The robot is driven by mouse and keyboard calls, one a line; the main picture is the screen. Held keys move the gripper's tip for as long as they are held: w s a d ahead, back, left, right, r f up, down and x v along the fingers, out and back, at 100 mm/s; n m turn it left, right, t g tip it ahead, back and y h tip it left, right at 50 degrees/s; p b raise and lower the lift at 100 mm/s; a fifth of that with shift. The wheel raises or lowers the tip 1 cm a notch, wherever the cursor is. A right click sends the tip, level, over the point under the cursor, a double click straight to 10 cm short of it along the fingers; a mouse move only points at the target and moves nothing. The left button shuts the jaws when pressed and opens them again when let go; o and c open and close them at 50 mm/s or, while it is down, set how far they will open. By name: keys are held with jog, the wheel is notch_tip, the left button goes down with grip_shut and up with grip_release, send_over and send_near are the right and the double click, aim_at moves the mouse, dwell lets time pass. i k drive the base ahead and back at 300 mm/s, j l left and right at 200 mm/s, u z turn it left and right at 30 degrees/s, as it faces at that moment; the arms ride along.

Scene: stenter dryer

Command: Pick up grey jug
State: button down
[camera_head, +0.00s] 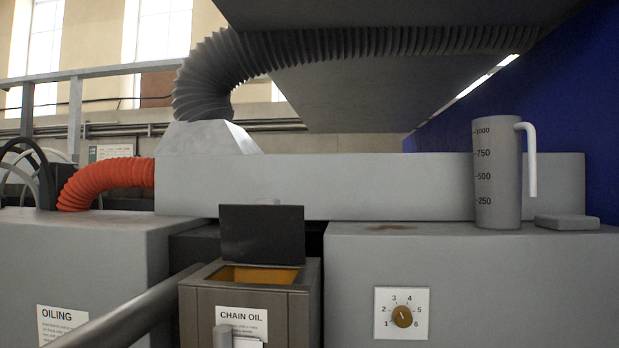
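The grey jug (496,190) stands upright on top of the grey cabinet at the right. It is a tall cylinder with black volume marks, 250 to 1000, on its front. Its pale handle (531,160) is on the right side and hangs down from near the rim. My gripper is not in this view, and nothing is touching the jug.
A flat grey block (567,222) lies just right of the jug. A long grey housing (350,187) runs behind it, with a blue wall (570,110) at right. An open-lidded chain oil box (250,300) and a dial (402,316) are in front. A grey bar crosses lower left.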

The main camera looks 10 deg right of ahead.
aim_at(497, 141)
jog(key=z, duration=1.3)
jog(key=u, duration=1.6)
jog(key=z, duration=1.6)
jog(key=i+j+z, duration=0.1)
jog(key=z, duration=0.15)
jog(key=i+j+z, duration=0.3)
jog(key=l, duration=0.1)
